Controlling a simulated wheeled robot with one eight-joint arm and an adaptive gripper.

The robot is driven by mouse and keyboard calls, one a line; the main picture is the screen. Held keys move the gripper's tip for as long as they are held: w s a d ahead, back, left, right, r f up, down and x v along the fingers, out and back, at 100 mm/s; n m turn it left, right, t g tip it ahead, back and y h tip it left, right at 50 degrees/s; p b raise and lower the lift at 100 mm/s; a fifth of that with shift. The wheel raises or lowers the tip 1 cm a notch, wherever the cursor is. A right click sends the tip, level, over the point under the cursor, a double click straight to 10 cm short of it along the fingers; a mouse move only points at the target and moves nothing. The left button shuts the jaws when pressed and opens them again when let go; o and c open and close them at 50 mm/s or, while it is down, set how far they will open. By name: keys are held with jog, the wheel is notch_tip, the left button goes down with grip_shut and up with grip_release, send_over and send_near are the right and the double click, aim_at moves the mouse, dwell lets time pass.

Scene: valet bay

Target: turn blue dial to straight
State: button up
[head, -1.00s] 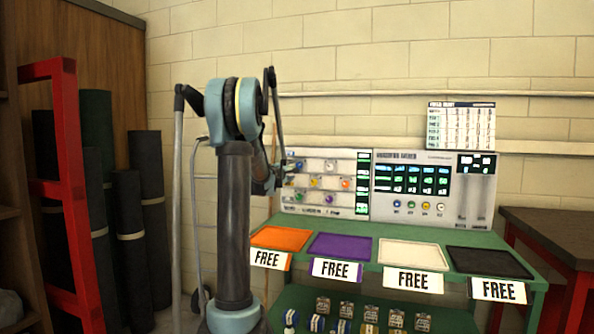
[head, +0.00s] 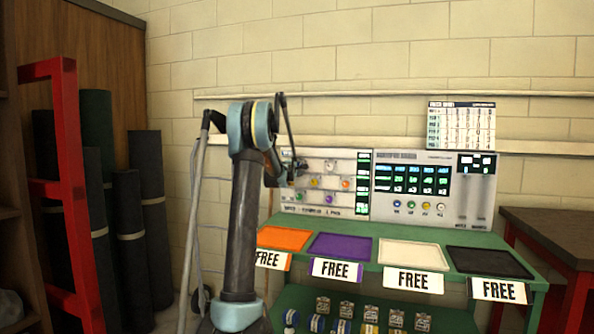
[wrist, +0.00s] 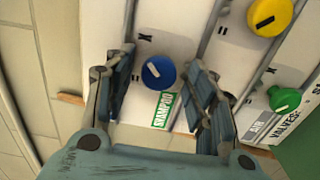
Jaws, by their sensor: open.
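The blue dial (wrist: 154,72) is a round knob with a short white pointer mark, on a pale panel beside a green "SHAMPOO" label (wrist: 163,110). The mark looks slanted in the wrist view. My gripper (wrist: 163,64) is open, with one finger on each side of the dial and a visible gap to each. I cannot tell how far the fingertips are from the panel face. In the head view my gripper (head: 294,168) is at the left side of the dial panel (head: 338,211), and the blue dial is hidden behind it.
A yellow dial (wrist: 270,17) and a green dial (wrist: 284,99) sit to the right in the wrist view. A second panel (head: 428,157) stands to the right. Below are orange (head: 284,238), purple (head: 341,246), white (head: 412,254) and black (head: 490,261) trays with "FREE" cards.

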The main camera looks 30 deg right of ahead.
jog(key=shift+w+d, duration=0.1)
jog(key=shift+d, duration=0.05)
jog(key=c, duration=1.1)
